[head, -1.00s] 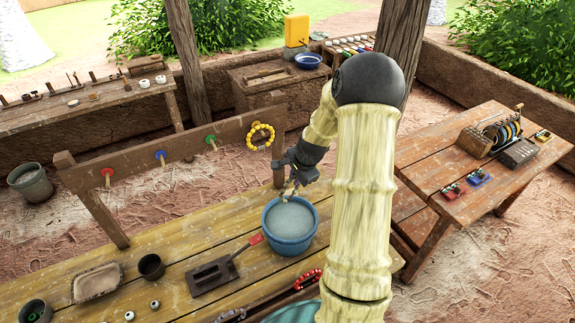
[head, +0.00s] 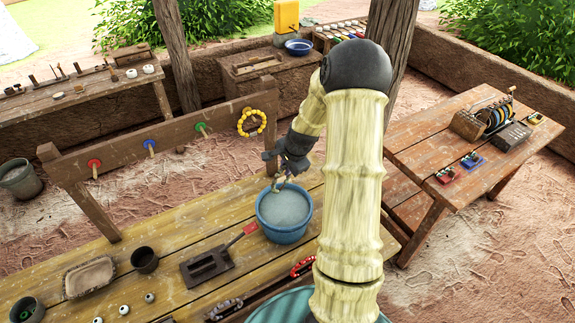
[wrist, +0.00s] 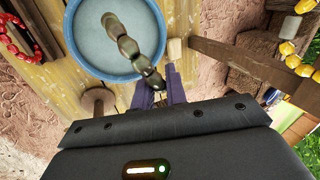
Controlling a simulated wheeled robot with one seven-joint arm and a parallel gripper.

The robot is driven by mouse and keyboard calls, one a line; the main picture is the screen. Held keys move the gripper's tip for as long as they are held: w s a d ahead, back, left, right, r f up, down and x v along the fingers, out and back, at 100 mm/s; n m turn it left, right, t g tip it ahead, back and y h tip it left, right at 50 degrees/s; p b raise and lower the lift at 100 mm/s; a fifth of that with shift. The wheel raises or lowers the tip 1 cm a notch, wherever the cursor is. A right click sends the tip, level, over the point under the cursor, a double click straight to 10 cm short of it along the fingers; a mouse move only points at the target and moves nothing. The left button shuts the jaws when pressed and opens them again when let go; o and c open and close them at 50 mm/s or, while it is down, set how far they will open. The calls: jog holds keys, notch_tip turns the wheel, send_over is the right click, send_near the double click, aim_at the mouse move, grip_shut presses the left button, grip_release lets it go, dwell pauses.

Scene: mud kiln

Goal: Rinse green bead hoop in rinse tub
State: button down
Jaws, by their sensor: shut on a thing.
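My gripper (wrist: 160,92) is shut on the green bead hoop (wrist: 132,50), whose dull olive-green beads show nearly edge-on in the wrist view. In the head view my gripper (head: 284,177) is at the far side of the rinse tub, and only a small part of the hoop shows below it. The rinse tub (head: 284,236) is a round blue tub of greyish water on the bench. Its blue rim (wrist: 70,45) shows behind the hoop in the wrist view. I cannot tell whether the beads touch the water.
A rail (head: 130,150) with red, blue and green pegs stands behind the bench; a yellow bead hoop (head: 251,122) hangs at its right end. A dark tool (head: 208,265) lies left of the tub. A red bead hoop (head: 302,267) lies in front. My arm hides the bench's right part.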

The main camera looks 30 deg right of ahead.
aim_at(288, 180)
jog(key=shift+s+f+b, duration=0.15)
jog(key=shift+f+b, duration=0.3)
jog(key=shift+f, duration=0.4)
jog(key=shift+d+f+b, duration=0.1)
jog(key=shift+f+b, duration=0.85)
jog(key=shift+f, duration=0.45)
jog(key=shift+d+f+b, duration=0.1)
jog(key=shift+f+b, duration=0.35)
jog(key=shift+f, duration=0.15)
notch_tip(288, 180, down, 2)
jog(key=shift+f+b, duration=0.1)
jog(key=shift+b, duration=0.65)
notch_tip(288, 180, down, 10)
jog(key=b, duration=0.7)
jog(key=shift+f+b, duration=0.2)
jog(key=shift+b, duration=0.15)
dwell(2.8)
